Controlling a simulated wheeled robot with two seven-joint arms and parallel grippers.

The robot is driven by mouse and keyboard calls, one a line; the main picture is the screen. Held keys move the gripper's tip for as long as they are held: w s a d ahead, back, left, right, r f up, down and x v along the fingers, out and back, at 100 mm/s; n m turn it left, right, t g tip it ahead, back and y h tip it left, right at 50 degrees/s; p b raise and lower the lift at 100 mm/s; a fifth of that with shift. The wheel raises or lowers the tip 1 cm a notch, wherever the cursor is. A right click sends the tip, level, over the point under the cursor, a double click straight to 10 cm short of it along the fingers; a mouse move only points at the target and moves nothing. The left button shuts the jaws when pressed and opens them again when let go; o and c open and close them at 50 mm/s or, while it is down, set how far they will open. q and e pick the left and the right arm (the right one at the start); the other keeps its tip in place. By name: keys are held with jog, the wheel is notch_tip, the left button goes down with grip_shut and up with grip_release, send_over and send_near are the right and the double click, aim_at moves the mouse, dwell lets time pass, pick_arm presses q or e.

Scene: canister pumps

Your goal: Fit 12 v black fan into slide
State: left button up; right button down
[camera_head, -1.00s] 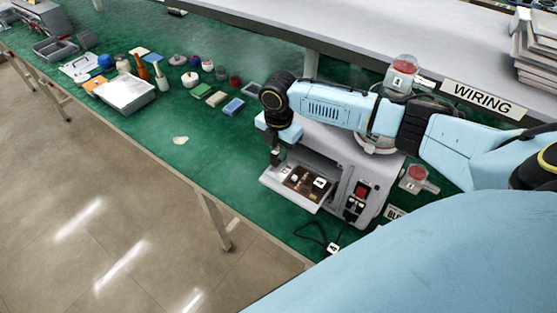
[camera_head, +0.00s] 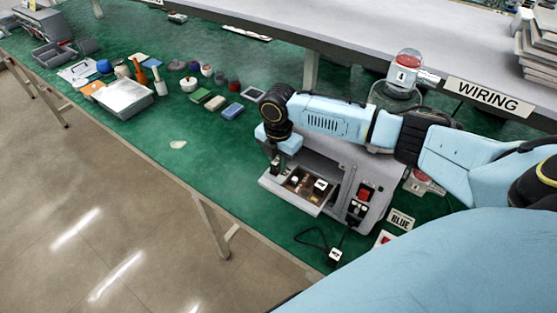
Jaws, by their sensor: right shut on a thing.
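A grey-white machine (camera_head: 343,165) stands on the green bench with a pale slide (camera_head: 312,207) drawn out at its front. A dark and brown insert with small white labels lies in the slide. My right gripper (camera_head: 275,168) points down at the slide's left end. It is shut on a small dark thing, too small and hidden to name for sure. I cannot tell whether it touches the slide, or which dark part is the 12 V black fan. My left gripper is not in view.
The machine has a red switch (camera_head: 364,192) and a black cable with a plug (camera_head: 335,254). Red-topped canisters (camera_head: 408,60) stand behind and beside it. Sponges, jars and trays lie farther left. The bench between is mostly clear.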

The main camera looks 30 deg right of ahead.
aim_at(278, 160)
jog(key=shift+s+f, duration=0.3)
jog(key=shift+f, duration=0.25)
jog(key=c, duration=1.6)
grip_release()
jog(key=shift+a+f, duration=0.1)
jog(key=shift+o, duration=1.3)
jog(key=shift+w+f, duration=0.1)
jog(key=shift+w, duration=0.05)
jog(key=shift+r, duration=0.45)
notch_tip(278, 160, up, 7)
jog(key=p, duration=0.5)
jog(key=shift+w, duration=0.1)
notch_tip(278, 160, up, 6)
jog(key=shift+f, duration=0.1)
